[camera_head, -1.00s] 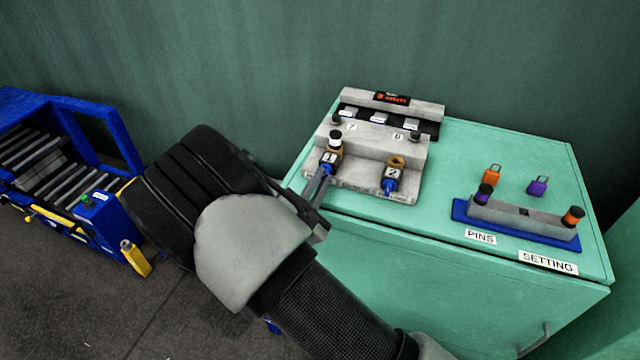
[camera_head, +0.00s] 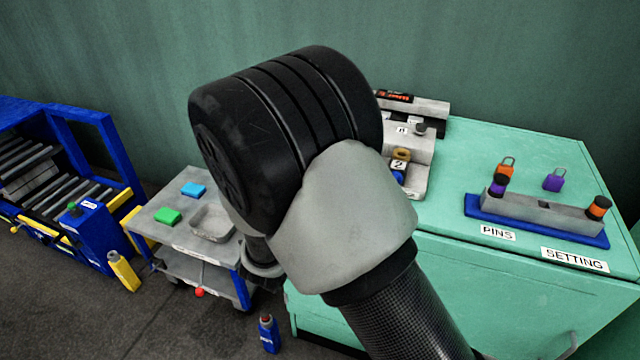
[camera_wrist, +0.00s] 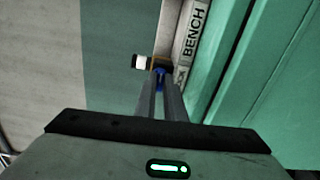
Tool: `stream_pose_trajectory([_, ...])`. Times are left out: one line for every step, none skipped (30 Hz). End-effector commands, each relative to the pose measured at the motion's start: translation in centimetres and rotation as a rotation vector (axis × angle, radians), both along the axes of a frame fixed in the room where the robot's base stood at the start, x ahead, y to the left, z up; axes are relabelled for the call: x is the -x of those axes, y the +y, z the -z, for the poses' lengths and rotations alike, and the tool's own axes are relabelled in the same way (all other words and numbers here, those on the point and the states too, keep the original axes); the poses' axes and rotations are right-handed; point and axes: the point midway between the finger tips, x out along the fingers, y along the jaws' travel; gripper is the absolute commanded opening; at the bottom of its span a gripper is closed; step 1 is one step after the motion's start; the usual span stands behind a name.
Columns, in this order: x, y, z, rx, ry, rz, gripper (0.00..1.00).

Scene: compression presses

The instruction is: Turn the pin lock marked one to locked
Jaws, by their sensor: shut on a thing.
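Pin lock one shows in the wrist view as a brass-coloured body (camera_wrist: 160,62) with a white and black pin top (camera_wrist: 140,62) to its left. Its blue lever (camera_wrist: 159,75) sits between my fingertips. My gripper (camera_wrist: 161,82) is shut on that blue lever. In the head view my arm and wrist hide lock one and my fingers. Pin lock two (camera_head: 400,157) shows just right of my wrist on the grey bench fixture (camera_head: 421,150). Which mark lock one's lever points to cannot be read.
A grey cart (camera_head: 166,222) stands left of my arm, and a blue roller frame (camera_head: 100,150) stands farther left.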

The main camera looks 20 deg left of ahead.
Motion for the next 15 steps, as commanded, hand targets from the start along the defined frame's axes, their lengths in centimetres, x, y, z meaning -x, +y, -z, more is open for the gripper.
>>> stream_pose_trajectory([0.05,0.04,0.31,-0.017,0.000,-0.001,0.00])
stream_pose_trajectory([0.05,0.05,0.30,-0.025,-0.001,-0.001,0.00])
stream_pose_trajectory([0.06,0.06,0.27,-0.035,-0.001,-0.002,0.00])
stream_pose_trajectory([0.06,0.07,0.23,-0.042,-0.001,-0.002,0.00])
stream_pose_trajectory([0.06,0.08,0.20,-0.048,-0.002,-0.002,0.00])
stream_pose_trajectory([0.07,0.09,0.16,-0.054,-0.002,-0.002,0.00])
stream_pose_trajectory([0.07,0.09,0.14,-0.058,-0.002,-0.002,0.00])
stream_pose_trajectory([0.08,0.09,0.12,-0.060,-0.003,-0.002,0.00])
stream_pose_trajectory([0.08,0.09,0.10,-0.063,-0.003,-0.002,0.00])
stream_pose_trajectory([0.08,0.09,0.09,-0.064,-0.003,-0.002,0.00])
stream_pose_trajectory([0.08,0.10,0.07,-0.066,-0.003,-0.003,0.00])
stream_pose_trajectory([0.08,0.10,0.06,-0.066,-0.003,-0.003,0.00])
stream_pose_trajectory([0.08,0.10,0.06,-0.067,-0.003,-0.003,0.00])
stream_pose_trajectory([0.08,0.10,0.05,-0.067,-0.003,-0.003,0.00])
stream_pose_trajectory([0.09,0.11,0.06,-0.067,-0.003,-0.003,0.00])
